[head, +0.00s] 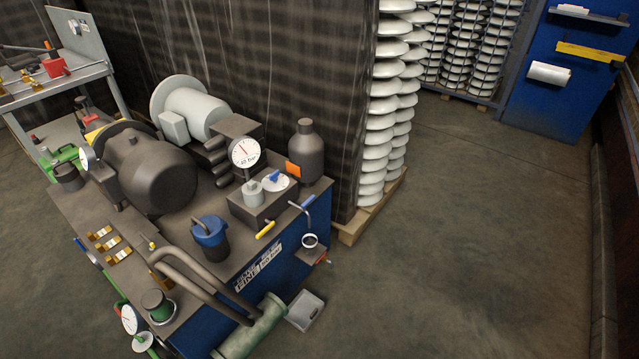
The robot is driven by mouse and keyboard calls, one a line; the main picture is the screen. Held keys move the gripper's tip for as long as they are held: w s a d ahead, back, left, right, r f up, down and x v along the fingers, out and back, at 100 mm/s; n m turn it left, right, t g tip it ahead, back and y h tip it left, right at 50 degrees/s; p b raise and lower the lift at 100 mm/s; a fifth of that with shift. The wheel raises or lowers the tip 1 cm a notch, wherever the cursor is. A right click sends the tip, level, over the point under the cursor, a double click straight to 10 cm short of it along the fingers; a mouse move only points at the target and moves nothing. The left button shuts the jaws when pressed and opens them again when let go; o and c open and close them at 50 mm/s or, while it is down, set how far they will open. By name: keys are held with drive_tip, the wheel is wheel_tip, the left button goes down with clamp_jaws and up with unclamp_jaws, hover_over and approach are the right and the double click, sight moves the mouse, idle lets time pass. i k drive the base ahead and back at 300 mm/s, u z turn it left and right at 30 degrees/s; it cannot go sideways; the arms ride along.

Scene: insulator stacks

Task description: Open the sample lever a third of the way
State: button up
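No label that I can read marks the sample lever. On the front of the blue pump unit (225,290), a yellow-handled lever (266,230) sticks out at a slant below a gauge block. To its right a bent grey spout (304,214) with a small blue handle (309,201) points down over a dark-filled cup (310,241). The cup stands on a small bracket (312,256), with a small red-tipped handle (326,262) beside it. I cannot tell how far any of these is turned. My gripper is not in view.
A grey tray (305,311) lies on the floor below the bracket. A green cylinder (252,328) with dark pipes juts out at the unit's front. White insulator stacks (374,150) stand on a pallet behind. The floor at right is clear.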

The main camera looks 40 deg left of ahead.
sight(304, 206)
drive_tip(key=u, duration=0.25)
drive_tip(key=i, duration=0.75)
drive_tip(key=u, duration=1.3)
drive_tip(key=i, duration=0.65)
drive_tip(key=u, duration=0.7)
